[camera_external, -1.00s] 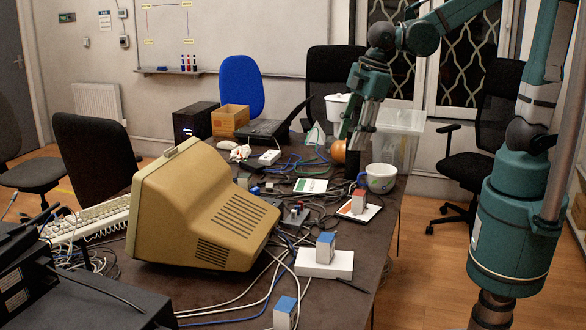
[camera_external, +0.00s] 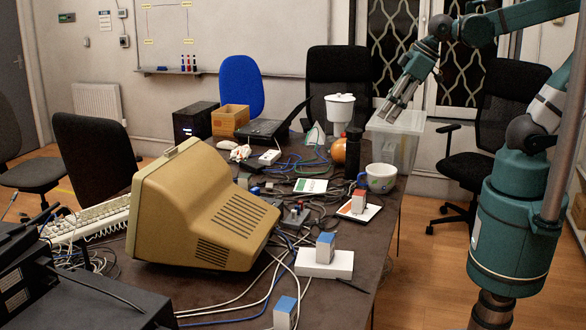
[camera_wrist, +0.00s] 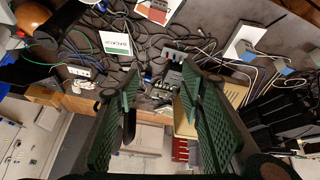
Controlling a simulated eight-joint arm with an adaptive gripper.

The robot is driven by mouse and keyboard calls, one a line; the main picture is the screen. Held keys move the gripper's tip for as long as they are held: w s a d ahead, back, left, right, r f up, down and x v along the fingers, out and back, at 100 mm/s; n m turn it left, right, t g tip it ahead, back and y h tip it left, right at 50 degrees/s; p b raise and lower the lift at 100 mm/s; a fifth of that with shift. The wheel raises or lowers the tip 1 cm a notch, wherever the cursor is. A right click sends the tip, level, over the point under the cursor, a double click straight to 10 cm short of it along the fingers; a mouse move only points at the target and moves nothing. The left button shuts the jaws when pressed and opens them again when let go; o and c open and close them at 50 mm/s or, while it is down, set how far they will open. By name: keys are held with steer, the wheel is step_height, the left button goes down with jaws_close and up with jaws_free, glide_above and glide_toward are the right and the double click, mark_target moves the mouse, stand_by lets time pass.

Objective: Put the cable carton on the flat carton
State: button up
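A flat white carton (camera_external: 340,265) lies on the near right of the table. A small white carton with a blue top (camera_external: 325,247) stands on it. A similar blue-topped carton (camera_external: 285,312) stands at the bottom edge of the external view. A red-topped carton (camera_external: 359,200) stands on a thin white, orange-edged slab (camera_external: 370,212). I cannot tell which small one is the cable carton. The flat carton also shows in the wrist view (camera_wrist: 242,36), upper right. My gripper (camera_external: 386,118) is high by the clear bin, away from the cartons; its fingers (camera_wrist: 160,100) are apart with nothing between.
A beige monitor (camera_external: 205,215) fills the near left of the table. Loose cables (camera_external: 285,195) spread across the middle.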

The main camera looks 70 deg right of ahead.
steer(key=s+d+m+t, duration=0.1)
steer(key=s+d+m, duration=0.2)
steer(key=s+d, duration=0.1)
steer(key=shift+s+d+h, duration=0.15)
steer(key=shift+d+h, duration=0.15)
steer(key=shift+d, duration=0.15)
